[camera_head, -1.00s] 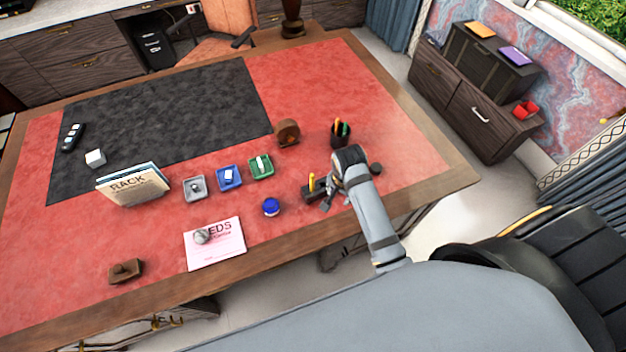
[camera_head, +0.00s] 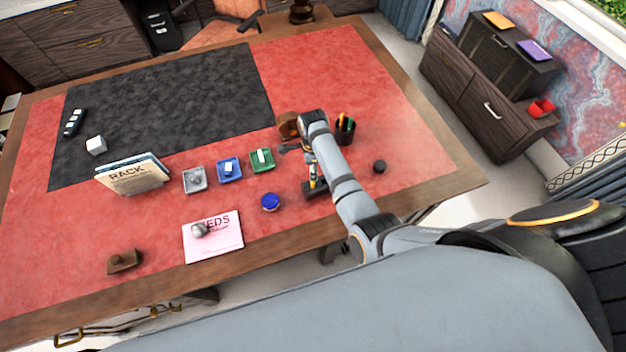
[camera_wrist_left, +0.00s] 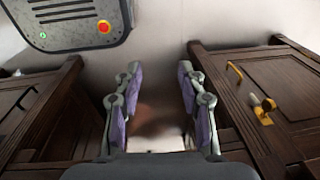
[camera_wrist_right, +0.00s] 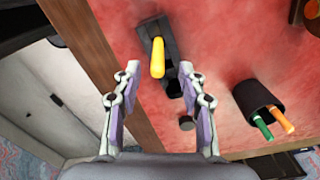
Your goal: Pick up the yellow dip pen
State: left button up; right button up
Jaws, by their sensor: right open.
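The yellow dip pen (camera_wrist_right: 157,58) stands in a dark pen stand (camera_wrist_right: 151,30) on the red desk top. In the head view the yellow pen (camera_head: 313,178) shows partly beside my right arm, in the dark stand (camera_head: 315,190). My right gripper (camera_wrist_right: 161,85) is open and empty, with the pen just beyond and between its fingertips in the right wrist view. In the head view my right gripper (camera_head: 296,149) is partly hidden by its own wrist. My left gripper (camera_wrist_left: 155,72) is open and empty, away from the desk top, facing dark wooden drawers and floor.
A dark pen cup (camera_wrist_right: 258,105) with green and orange pens stands nearby. A small black round object (camera_head: 379,166) lies right of my arm. A blue jar (camera_head: 270,202), small trays (camera_head: 229,171) and a pink sheet (camera_head: 213,245) lie to the left. The desk's front right is clear.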

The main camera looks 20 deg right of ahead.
jog(key=shift+w+f, duration=0.1)
jog(key=shift+f, duration=0.25)
jog(key=f+b, duration=0.2)
jog(key=f, duration=0.1)
jog(key=f+b, duration=0.1)
jog(key=b, duration=0.1)
jog(key=shift+s+a+f, duration=0.15)
jog(key=shift+s, duration=0.15)
jog(key=shift+f, duration=0.2)
pick_arm(q)
jog(key=f, duration=0.1)
jog(key=w+f, duration=0.1)
jog(key=f, duration=0.2)
jog(key=shift+w+d, duration=0.15)
jog(key=shift+d, duration=0.15)
pick_arm(e)
jog(key=shift+w+r, duration=0.1)
jog(key=shift+w, duration=0.05)
grip_shut()
